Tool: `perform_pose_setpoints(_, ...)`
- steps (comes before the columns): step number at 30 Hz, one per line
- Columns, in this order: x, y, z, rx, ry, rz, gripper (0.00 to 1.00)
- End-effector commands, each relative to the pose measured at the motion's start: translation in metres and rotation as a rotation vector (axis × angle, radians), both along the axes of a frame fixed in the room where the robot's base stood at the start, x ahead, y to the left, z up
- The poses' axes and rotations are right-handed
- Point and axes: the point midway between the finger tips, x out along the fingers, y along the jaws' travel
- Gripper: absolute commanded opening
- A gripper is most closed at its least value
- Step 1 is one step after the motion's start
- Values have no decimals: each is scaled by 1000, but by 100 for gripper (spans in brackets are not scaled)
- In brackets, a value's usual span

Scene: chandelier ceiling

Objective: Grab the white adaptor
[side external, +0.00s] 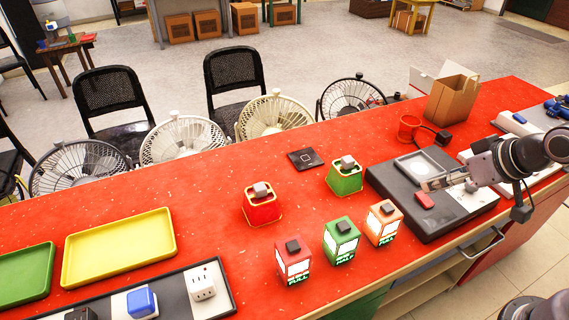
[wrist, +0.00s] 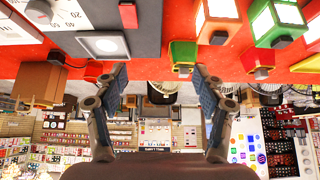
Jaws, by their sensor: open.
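The white adaptor (side external: 202,283), a blocky piece with dark socket slots, sits in the right part of a long dark-rimmed tray (side external: 228,290) at the front left of the red table in the side external view. A blue piece (side external: 142,302) and a black piece (side external: 80,314), cut off by the frame edge, lie left of it. My gripper (side external: 436,183) is far to the right, above the dark grey device. In the wrist view my gripper (wrist: 161,82) has its two fingers wide apart with nothing between them. I cannot make out the adaptor in the wrist view.
Red and green pots and lit lantern-like boxes (side external: 293,262) stand between my gripper and the adaptor. A dark grey device (side external: 400,195) lies beneath my gripper. Yellow (side external: 120,249) and green (side external: 25,275) trays lie behind the long tray. Fans (side external: 182,138) line the far edge.

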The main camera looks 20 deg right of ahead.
Motion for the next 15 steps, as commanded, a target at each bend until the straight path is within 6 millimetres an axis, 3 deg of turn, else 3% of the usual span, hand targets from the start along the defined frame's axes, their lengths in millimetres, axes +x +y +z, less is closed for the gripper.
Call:
perform_pose_setpoints(7,23,25,21,102,50,-77,70)
perform_pose_setpoints(15,73,95,54,306,195,-306,70)
